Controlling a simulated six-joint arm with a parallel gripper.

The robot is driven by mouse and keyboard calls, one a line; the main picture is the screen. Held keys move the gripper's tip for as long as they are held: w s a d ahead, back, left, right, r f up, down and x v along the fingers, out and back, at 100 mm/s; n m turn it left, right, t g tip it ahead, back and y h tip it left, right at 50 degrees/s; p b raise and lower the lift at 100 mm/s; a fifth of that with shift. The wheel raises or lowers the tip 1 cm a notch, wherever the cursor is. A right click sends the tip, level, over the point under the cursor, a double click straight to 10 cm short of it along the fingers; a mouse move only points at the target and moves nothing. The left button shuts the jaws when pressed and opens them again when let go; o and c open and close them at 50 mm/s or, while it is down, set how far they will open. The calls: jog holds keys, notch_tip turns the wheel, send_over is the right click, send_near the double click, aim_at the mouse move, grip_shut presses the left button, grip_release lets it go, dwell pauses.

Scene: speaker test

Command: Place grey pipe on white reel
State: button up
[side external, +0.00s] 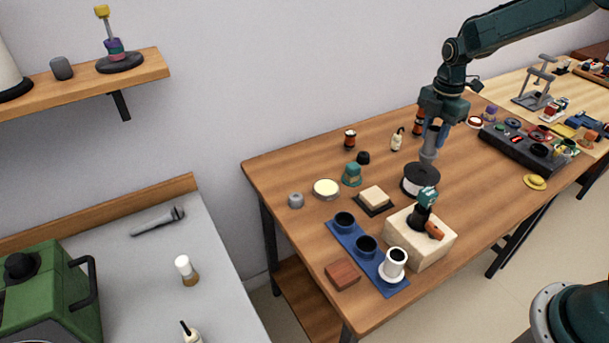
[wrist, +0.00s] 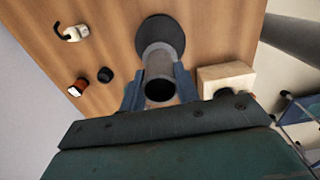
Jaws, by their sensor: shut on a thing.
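The grey pipe (side external: 429,146) is upright in my gripper (side external: 435,128), which is shut on it. The white reel (side external: 420,187), with a dark top, stands on the wooden table under the pipe. The pipe's wider lower end is at the reel's top; I cannot tell whether they touch. In the wrist view, the pipe (wrist: 158,62) is between the two blue fingers of my gripper (wrist: 158,92). The reel's dark top (wrist: 154,27) shows around the pipe's far end, and the rest of the reel is hidden.
A pale block (side external: 432,246) with a dark tool on it stands in front of the reel. A blue holder (side external: 345,234) with a white spool (side external: 393,263) is to its left. A black tray of parts (side external: 505,147) lies to the right. The table left of the reel has small items.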

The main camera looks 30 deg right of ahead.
aim_at(431, 145)
jog(key=shift+f, duration=1.9)
jog(key=shift+f, duration=0.1)
jog(key=o, duration=1)
jog(key=shift+c, duration=0.2)
notch_tip(431, 145, up, 12)
jog(key=shift+r, duration=0.1)
